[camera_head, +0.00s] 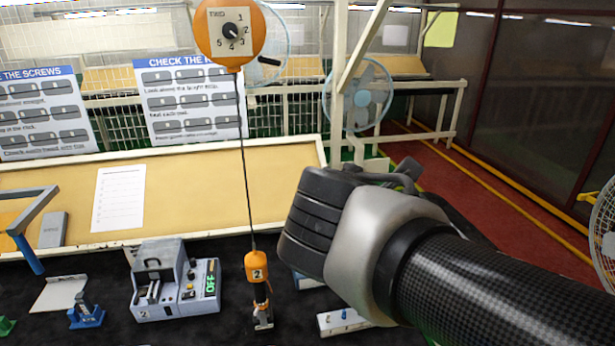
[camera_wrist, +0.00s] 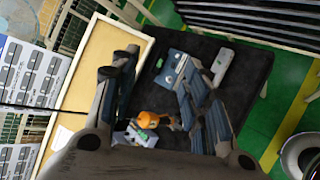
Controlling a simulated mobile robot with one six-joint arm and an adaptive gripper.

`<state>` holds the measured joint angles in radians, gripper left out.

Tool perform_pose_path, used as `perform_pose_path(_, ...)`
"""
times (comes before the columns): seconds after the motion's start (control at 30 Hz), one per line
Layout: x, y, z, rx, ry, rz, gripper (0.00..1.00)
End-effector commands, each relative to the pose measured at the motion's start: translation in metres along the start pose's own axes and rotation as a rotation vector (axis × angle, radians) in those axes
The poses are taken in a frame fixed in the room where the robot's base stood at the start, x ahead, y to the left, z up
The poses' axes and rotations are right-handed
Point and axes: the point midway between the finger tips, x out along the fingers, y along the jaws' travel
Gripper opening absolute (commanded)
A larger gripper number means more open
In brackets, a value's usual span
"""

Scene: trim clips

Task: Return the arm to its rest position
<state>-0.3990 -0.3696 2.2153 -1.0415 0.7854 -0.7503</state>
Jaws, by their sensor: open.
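My arm reaches in from the lower right in the head view, its wrist raised over the right part of the black work surface (camera_head: 110,255). In that view the wrist mostly hides my gripper, and only a bit of it shows behind the wrist. In the wrist view my gripper (camera_wrist: 157,62) is open, its two dark fingers apart with nothing held between them. Beyond the fingers lie a blue plate (camera_wrist: 173,66) and a pale strip (camera_wrist: 222,62) on the black surface. No contact with either shows.
Red floor lies right.

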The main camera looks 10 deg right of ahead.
Motion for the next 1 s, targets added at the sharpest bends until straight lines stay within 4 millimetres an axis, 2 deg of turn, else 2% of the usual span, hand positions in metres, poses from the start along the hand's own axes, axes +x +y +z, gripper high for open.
perform_pose_path(0.27,0.000,-0.001,0.000,0.005,0.000,-0.003,0.43)
perform_pose_path(0.37,0.004,-0.021,0.001,0.076,0.002,-0.035,0.43)
perform_pose_path(0.47,0.011,-0.069,0.000,0.274,0.006,-0.122,0.43)
perform_pose_path(0.57,0.017,-0.139,-0.009,0.584,0.004,-0.253,0.43)
perform_pose_path(0.6,0.017,-0.168,-0.015,0.723,0.001,-0.309,0.43)
perform_pose_path(0.7,0.015,-0.232,-0.039,1.065,-0.014,-0.449,0.43)
perform_pose_path(0.8,0.009,-0.280,-0.066,1.373,-0.033,-0.574,0.43)
perform_pose_path(0.9,0.004,-0.307,-0.089,1.595,-0.047,-0.668,0.43)
perform_pose_path(1.0,-0.001,-0.318,-0.101,1.714,-0.055,-0.719,0.43)
